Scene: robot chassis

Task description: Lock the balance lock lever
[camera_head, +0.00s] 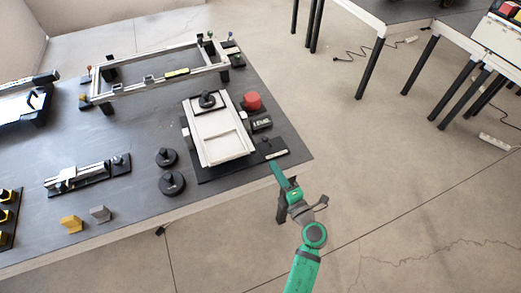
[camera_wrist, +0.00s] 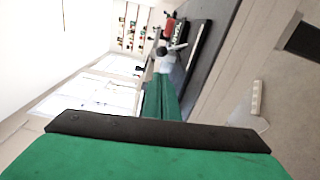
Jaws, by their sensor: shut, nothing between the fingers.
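A white tray-like device (camera_head: 222,139), which looks like the balance, sits on a black base plate (camera_head: 210,176) at the table's right corner. A small dark upright part (camera_head: 267,141) on that plate, near a white label, may be the lock lever; its setting is too small to tell.
A red button (camera_head: 252,101) and a black labelled box (camera_head: 261,123) stand beside the device. Round black weights (camera_head: 172,183) lie to its left. A silver frame (camera_head: 160,67) stands behind. Open floor lies right of the table.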

